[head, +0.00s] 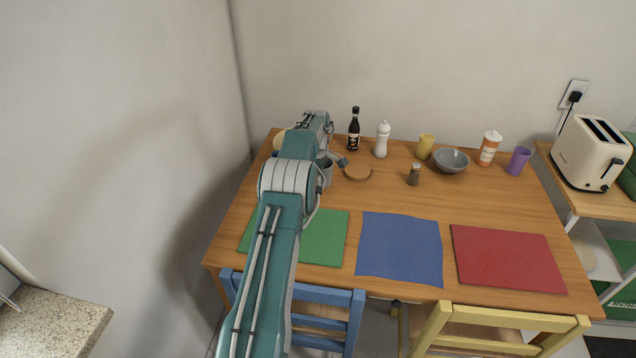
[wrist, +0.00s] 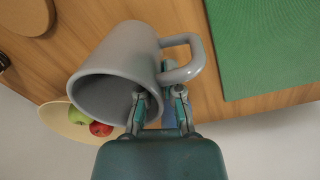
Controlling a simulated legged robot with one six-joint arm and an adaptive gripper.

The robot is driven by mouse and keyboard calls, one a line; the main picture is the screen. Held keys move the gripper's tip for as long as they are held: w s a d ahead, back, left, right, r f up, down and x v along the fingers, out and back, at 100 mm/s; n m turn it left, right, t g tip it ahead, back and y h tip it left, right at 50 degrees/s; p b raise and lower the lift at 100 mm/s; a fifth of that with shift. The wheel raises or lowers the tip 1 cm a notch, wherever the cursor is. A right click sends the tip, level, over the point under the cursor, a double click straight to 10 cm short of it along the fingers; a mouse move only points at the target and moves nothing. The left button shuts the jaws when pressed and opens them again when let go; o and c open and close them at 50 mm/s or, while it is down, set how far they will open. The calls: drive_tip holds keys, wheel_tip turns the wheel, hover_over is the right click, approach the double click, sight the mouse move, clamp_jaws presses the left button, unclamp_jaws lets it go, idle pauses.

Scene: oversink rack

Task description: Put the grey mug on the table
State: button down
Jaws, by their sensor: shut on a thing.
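The grey mug (wrist: 120,65) is large in the wrist view, tilted in the picture with its mouth toward the lower left and its handle at the right. My gripper (wrist: 160,95) is shut on the mug at its near side, below the handle. In the head view the mug (head: 327,169) shows partly beside my arm, over the back left part of the wooden table (head: 400,191). My arm hides much of the mug and gripper there. I cannot tell whether the mug's base touches the table.
A round cork mat (head: 357,173) lies right of the mug. A dark bottle (head: 354,130), white shaker (head: 382,140), small brown shaker (head: 414,175), yellow cup (head: 425,146) and grey bowl (head: 451,160) stand farther right. A cream bowl (wrist: 58,120) holds apples. Green, blue and red mats lie in front.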

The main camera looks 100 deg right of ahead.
drive_tip(key=shift+d+f, duration=0.15)
drive_tip(key=shift+f, duration=0.8)
drive_tip(key=shift+d+f, duration=0.1)
drive_tip(key=shift+f, duration=0.8)
drive_tip(key=c, duration=0.8)
unclamp_jaws()
drive_tip(key=shift+f, duration=0.1)
